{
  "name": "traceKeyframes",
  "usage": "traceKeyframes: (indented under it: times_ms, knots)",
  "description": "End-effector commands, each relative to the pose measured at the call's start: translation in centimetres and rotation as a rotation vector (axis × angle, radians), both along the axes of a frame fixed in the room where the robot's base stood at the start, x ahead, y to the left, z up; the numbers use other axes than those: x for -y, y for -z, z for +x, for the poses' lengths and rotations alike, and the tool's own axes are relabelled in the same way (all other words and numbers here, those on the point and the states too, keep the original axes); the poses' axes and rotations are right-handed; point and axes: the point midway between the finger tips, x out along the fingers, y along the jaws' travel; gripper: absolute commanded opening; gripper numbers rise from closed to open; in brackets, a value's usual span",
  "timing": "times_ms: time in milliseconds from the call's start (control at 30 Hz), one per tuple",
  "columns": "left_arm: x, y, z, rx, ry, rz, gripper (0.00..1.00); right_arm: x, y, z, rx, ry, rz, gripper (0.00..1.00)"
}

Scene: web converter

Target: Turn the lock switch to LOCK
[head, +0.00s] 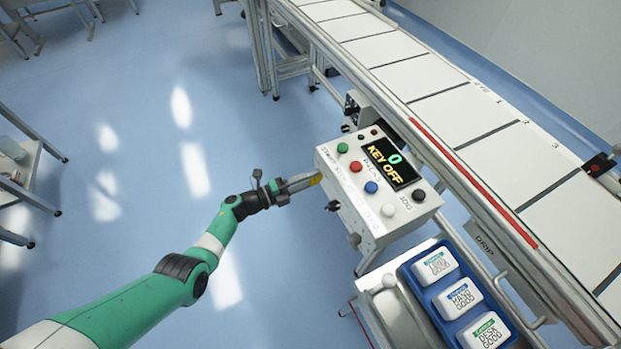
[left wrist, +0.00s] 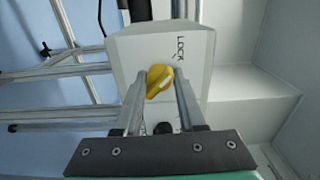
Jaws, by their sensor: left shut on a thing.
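The lock switch is a yellow knob (left wrist: 157,81) on the side face of a white control box (left wrist: 124,54). In the left wrist view the word LOCK stands beside the knob, up and to the right. The knob sits tilted, with a pale mark on it. My left gripper (left wrist: 160,92) has one finger on each side of the knob and is shut on it. In the head view my left gripper (head: 312,181) reaches the left side of the control box (head: 352,196), mostly hiding the knob. The box's display (head: 391,163) reads "0" and "KEY OFF". My right gripper is not in view.
Coloured buttons sit on the box top around the display. A conveyor (head: 420,80) with a red-striped rail runs behind it. A blue tray (head: 424,297) with white packs stands at the lower right. The floor to the left is clear, with a shelf (head: 30,165) at the far left.

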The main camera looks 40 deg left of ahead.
Motion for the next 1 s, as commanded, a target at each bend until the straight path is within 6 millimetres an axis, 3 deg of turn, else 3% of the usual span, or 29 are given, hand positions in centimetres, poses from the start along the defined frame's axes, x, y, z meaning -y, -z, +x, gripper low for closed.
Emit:
traceKeyframes:
  times_ms: [100, 133, 300, 667, 767, 1000]
  knots:
    - [-0.2, -0.3, 0.1, 0.005, -0.003, -0.01, 0.0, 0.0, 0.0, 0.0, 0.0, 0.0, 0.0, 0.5]
    - [-0.2, -0.3, 0.1, 0.005, -0.003, -0.01, 0.41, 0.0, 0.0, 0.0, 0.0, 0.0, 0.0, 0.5]
    - [-0.1, -0.2, 0.0, 0.003, -0.004, -0.007, 0.68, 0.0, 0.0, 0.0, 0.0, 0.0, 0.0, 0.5]
    - [-0.3, -0.1, -0.6, -0.002, -0.004, -0.005, 0.68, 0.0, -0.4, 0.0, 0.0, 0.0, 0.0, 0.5]
    - [-0.9, -0.3, -2.0, -0.002, -0.007, -0.005, 0.68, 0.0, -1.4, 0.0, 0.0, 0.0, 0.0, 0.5]
    - [-2.8, -0.4, -7.4, -0.001, -0.009, -0.006, 0.68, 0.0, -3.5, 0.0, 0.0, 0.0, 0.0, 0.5]
